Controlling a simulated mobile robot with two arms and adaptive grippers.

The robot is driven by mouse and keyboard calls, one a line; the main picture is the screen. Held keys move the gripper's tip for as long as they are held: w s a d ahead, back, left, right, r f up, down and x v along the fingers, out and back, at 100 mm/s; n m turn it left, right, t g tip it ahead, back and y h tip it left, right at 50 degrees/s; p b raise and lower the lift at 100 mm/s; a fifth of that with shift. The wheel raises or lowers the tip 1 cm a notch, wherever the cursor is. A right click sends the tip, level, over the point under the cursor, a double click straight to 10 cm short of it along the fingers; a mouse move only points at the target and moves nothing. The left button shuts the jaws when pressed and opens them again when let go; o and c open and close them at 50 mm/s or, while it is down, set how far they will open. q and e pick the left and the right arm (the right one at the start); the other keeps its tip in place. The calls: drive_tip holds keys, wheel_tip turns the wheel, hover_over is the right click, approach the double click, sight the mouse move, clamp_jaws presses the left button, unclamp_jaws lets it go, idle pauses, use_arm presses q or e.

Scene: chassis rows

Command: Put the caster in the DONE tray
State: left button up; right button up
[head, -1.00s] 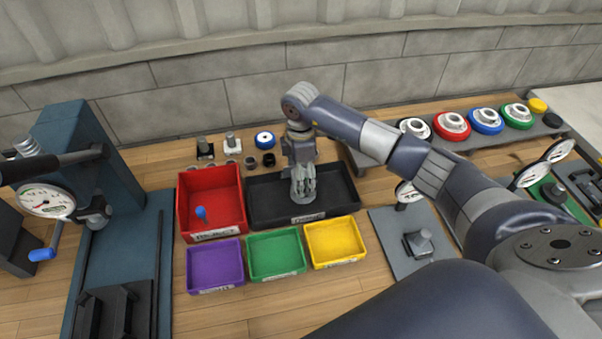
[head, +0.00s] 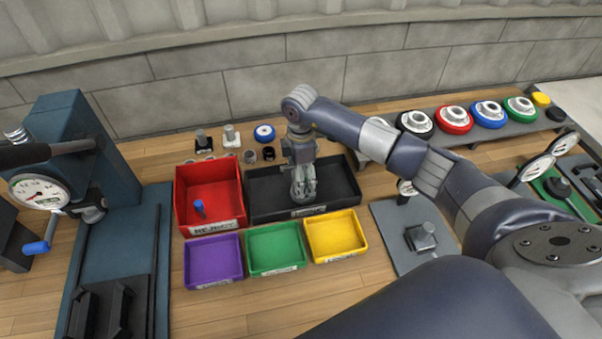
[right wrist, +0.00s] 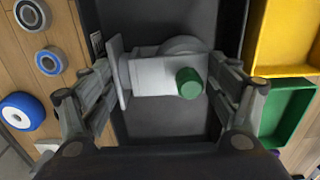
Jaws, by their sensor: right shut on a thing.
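The caster (right wrist: 165,75) is in my right gripper, seen in the right wrist view. It has a pale grey bracket with a flat plate, a green-ended pin and a grey wheel partly hidden behind the bracket. My right gripper (right wrist: 161,88) has its fingers closed on either side of it. In the head view my right gripper (head: 304,190) points down over the black tray (head: 338,182), and the caster is hard to make out there. The black tray's front label is too small to read. The tray also shows beneath the caster in the right wrist view (right wrist: 165,20).
A red REJECT bin (head: 210,172) holding a blue-topped piece adjoins the black tray's left side. Purple (head: 213,260), green (head: 275,250) and yellow (head: 335,236) bins stand in front. Small parts and a blue wheel (head: 264,133) lie behind. A press with a gauge (head: 62,130) stands left.

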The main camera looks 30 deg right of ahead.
drive_tip(key=o, duration=1.3)
drive_tip(key=shift+c, duration=0.2)
wheel_tip(320, 180, up, 12)
